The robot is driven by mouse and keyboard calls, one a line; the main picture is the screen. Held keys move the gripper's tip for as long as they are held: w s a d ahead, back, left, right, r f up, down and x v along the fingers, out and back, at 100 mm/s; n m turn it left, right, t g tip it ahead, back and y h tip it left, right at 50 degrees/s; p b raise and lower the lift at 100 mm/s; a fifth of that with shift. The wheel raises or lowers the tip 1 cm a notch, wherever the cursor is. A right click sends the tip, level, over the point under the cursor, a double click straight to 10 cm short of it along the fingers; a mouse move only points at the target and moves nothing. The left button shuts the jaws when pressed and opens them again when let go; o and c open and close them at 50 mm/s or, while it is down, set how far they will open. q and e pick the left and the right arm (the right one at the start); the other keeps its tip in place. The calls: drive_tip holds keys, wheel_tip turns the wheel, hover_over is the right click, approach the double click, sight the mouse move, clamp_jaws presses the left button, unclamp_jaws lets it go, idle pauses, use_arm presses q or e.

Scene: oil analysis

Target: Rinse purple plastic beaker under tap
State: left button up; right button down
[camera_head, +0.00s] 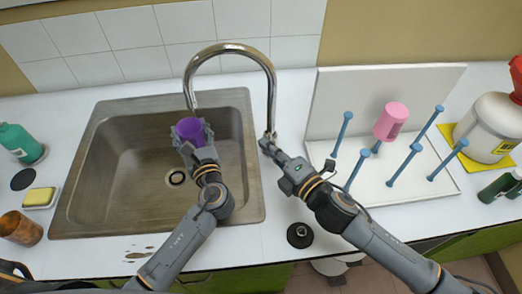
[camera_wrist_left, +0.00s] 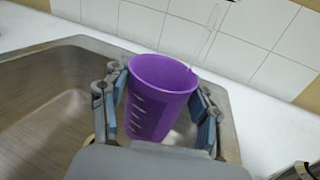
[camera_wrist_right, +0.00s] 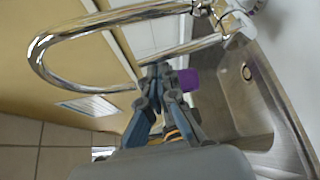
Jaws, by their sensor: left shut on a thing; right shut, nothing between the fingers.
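The purple beaker (camera_head: 189,127) is over the sink with its mouth facing up. My left gripper (camera_head: 192,142) is shut on its sides; the left wrist view shows the beaker (camera_wrist_left: 160,95) between both fingers. The chrome tap (camera_head: 271,90) arches over the sink, and its spout end is just above the beaker. A faint clear streak, which looks like water, runs down to the beaker's rim in the left wrist view. My right gripper (camera_head: 268,142) is shut and empty beside the lower part of the tap. I cannot tell whether it touches the tap.
The steel sink (camera_head: 90,180) has a drain below the beaker. A green bottle (camera_head: 20,143), a sponge (camera_head: 39,197) and a brown jar (camera_head: 20,228) stand left of the sink.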

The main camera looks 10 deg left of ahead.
use_arm(q)
drive_tip(key=shift+a, duration=0.15)
drive_tip(key=shift+s+a, duration=0.1)
drive_tip(key=shift+a, duration=0.05)
use_arm(e)
drive_tip(key=shift+w+d+r, duration=0.1)
drive_tip(key=shift+w+d, duration=0.1)
drive_tip(key=shift+d, duration=0.3)
drive_tip(key=shift+w+d+r, duration=0.1)
drive_tip(key=shift+w+d, duration=0.1)
drive_tip(key=shift+d, duration=0.25)
use_arm(q)
drive_tip(key=shift+d, duration=0.2)
drive_tip(key=shift+w+d, duration=0.1)
drive_tip(key=shift+w, duration=0.1)
drive_tip(key=shift+s, duration=0.15)
use_arm(e)
drive_tip(key=s+d, duration=0.3)
drive_tip(key=s, duration=0.6)
drive_tip(key=shift+s, duration=0.1)
